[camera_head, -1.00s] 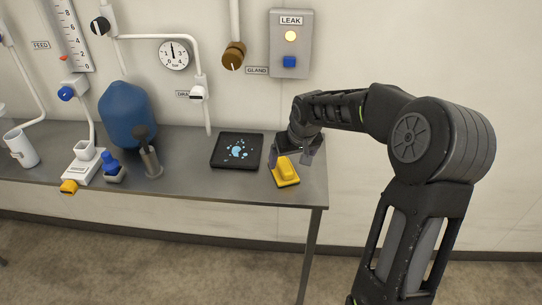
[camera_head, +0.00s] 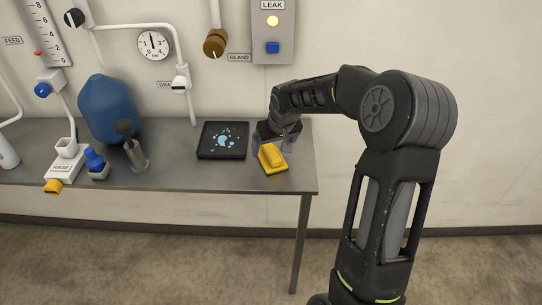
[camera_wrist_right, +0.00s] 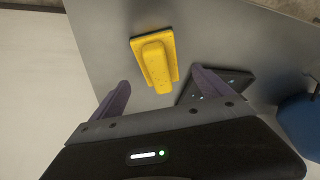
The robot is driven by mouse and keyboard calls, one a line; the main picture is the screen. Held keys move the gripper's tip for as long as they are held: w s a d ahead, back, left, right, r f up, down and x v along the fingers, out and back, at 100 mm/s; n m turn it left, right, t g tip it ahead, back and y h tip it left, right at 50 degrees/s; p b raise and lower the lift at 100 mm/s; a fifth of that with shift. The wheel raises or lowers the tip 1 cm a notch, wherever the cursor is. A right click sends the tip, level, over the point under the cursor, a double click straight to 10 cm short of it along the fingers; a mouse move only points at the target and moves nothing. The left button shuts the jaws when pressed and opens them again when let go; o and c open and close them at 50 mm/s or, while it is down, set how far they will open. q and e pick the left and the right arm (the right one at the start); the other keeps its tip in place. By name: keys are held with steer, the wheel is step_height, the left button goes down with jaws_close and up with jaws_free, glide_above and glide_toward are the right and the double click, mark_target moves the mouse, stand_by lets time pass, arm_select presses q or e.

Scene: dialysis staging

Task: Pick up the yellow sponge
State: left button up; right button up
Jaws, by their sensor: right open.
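The yellow sponge (camera_head: 272,157) lies on the grey table near its right end, beside the black tray. It also shows in the right wrist view (camera_wrist_right: 156,62), a block on a wider flat yellow base. My right gripper (camera_head: 276,142) is at the sponge in the head view, its fingers on either side of the sponge's far end. In the right wrist view its two purple-grey fingers (camera_wrist_right: 160,88) are spread wide, the sponge lies ahead between their lines, and nothing is held. My left gripper is in neither view.
A black tray (camera_head: 209,153) with pale blue droplets lies just left of the sponge. A blue tank (camera_head: 108,108), a grey lever (camera_head: 136,156) and a blue knob (camera_head: 95,161) stand further left. The table (camera_head: 226,177) is bare in front of the tray.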

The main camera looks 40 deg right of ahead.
mark_target(272, 151)
steer(key=shift+w+f+p, duration=0.15)
steer(key=shift+f+p, duration=0.15)
steer(key=p+x, duration=0.1)
steer(key=x, duration=0.2)
steer(key=shift+w+d+f, duration=0.1)
steer(key=shift+f, duration=0.15)
steer(key=shift+w+f, duration=0.2)
steer(key=shift+f, duration=0.25)
steer(key=shift+f, duration=0.15)
